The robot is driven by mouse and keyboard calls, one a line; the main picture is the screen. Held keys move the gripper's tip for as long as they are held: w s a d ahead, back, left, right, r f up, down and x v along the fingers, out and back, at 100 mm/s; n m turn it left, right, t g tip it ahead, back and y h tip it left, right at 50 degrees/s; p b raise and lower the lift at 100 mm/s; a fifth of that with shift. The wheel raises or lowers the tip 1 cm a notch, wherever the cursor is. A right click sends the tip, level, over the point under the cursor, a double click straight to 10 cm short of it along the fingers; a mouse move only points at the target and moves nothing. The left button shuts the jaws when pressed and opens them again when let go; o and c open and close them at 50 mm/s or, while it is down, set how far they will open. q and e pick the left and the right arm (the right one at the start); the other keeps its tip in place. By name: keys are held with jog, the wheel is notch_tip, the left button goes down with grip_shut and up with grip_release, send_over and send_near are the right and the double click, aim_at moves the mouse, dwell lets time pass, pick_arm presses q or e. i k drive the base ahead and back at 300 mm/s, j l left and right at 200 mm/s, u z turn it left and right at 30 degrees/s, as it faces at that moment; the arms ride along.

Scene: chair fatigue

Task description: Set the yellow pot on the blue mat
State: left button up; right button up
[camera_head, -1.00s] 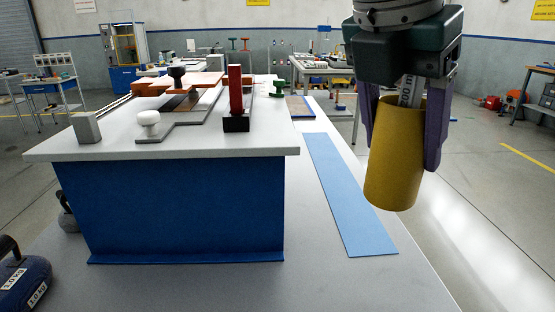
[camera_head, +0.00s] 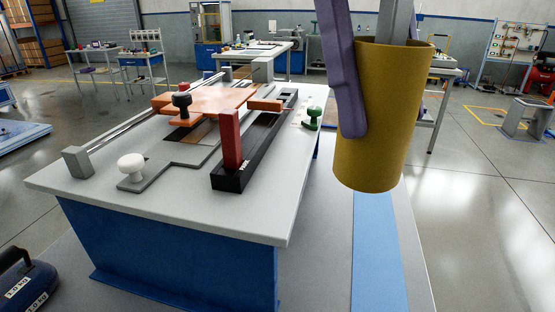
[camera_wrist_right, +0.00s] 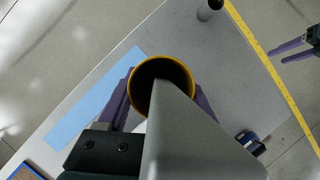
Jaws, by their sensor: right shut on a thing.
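The yellow pot (camera_head: 375,150) is a hollow, open-topped cylinder, slightly tilted in the head view. My right gripper (camera_head: 385,122) is shut on it, with one purple finger on its left side and the other mostly hidden behind it. The pot is in the air. The blue mat (camera_head: 379,250) is a light blue strip on the grey table, partly hidden behind and below the pot. In the right wrist view the mat (camera_wrist_right: 92,100) lies left of the pot (camera_wrist_right: 160,62). My left gripper (camera_wrist_right: 277,57) shows at the right edge there, purple fingers apart and empty.
A raised white bench (camera_head: 100,180) with a blue front carries a red block (camera_head: 230,138), orange parts and knobs left of the pot. A dark blue weight (camera_head: 25,285) lies at lower left. The wrist view shows a grey cylinder (camera_wrist_right: 210,9) near a yellow edge strip.

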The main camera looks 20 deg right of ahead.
aim_at(376, 219)
jog(key=l+u, duration=0.3)
jog(key=l, duration=0.15)
jog(key=l+u, duration=0.25)
jog(key=l, duration=0.2)
jog(key=l+u, duration=0.3)
jog(key=l, duration=0.15)
jog(key=k+l+u, duration=0.1)
jog(key=l+u, duration=0.2)
jog(key=k+l+u, duration=0.25)
jog(key=l, duration=0.25)
jog(key=k+l+u, duration=0.1)
jog(key=l+u, duration=0.2)
jog(key=k+l+u, duration=0.55)
jog(key=l, duration=0.15)
jog(key=i, duration=0.1)
